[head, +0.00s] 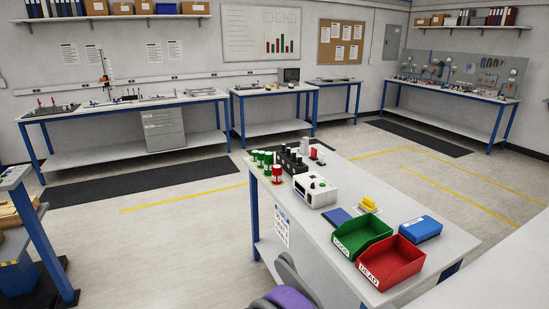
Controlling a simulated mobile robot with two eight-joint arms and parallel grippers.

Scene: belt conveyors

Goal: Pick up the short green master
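A small group of green cylinders with white parts stands at the far left end of the near bench. One green piece (268,161) stands closest to the red one, and another green piece (260,157) stands just left of it. They are too small for me to tell surely which is the short green master. A red and white cylinder (277,174) stands in front of them. Neither of my grippers is in view.
The near bench (318,227) also holds black holders (291,160), a white instrument (315,190), a yellow item (369,203), a green bin (361,235) marked GOOD, a red bin (391,262) marked DEAD and a blue box (421,229). Open floor (150,215) lies left.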

